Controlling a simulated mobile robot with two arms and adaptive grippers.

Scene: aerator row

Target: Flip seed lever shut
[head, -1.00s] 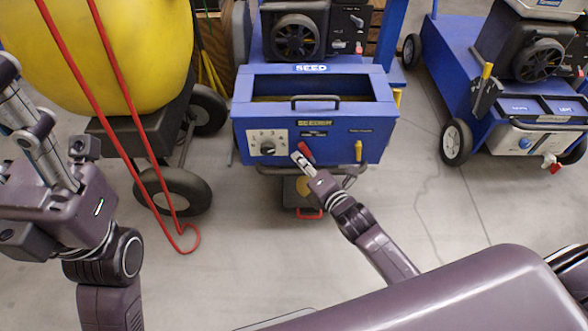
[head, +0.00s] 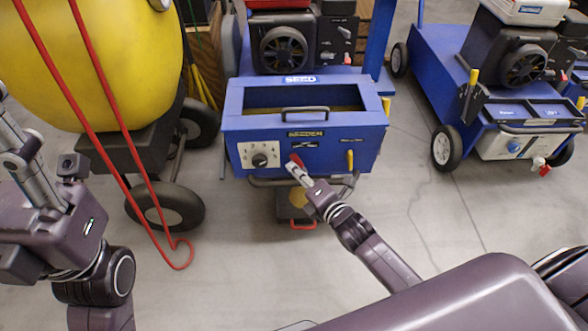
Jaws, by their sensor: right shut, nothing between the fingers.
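The blue seeder box (head: 230,140) with a "SEED" label stands at centre on the aerator. Its front panel bears a dial plate (head: 246,162), a small red lever (head: 296,159) and a yellow lever (head: 350,159). My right gripper (head: 291,168) is shut and empty, its tips right at the red lever. Whether they touch is too small to tell, and they partly cover the lever's lower part. My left gripper (head: 12,140) is at the left edge, far from the box, with its fingertips cut off by the frame.
A yellow tank (head: 100,55) on a wheeled cart stands at left, with a red handle (head: 105,165) in front. Another blue aerator (head: 425,85) stands at right. A black handle (head: 305,110) is on the box front. Grey floor lies clear between them.

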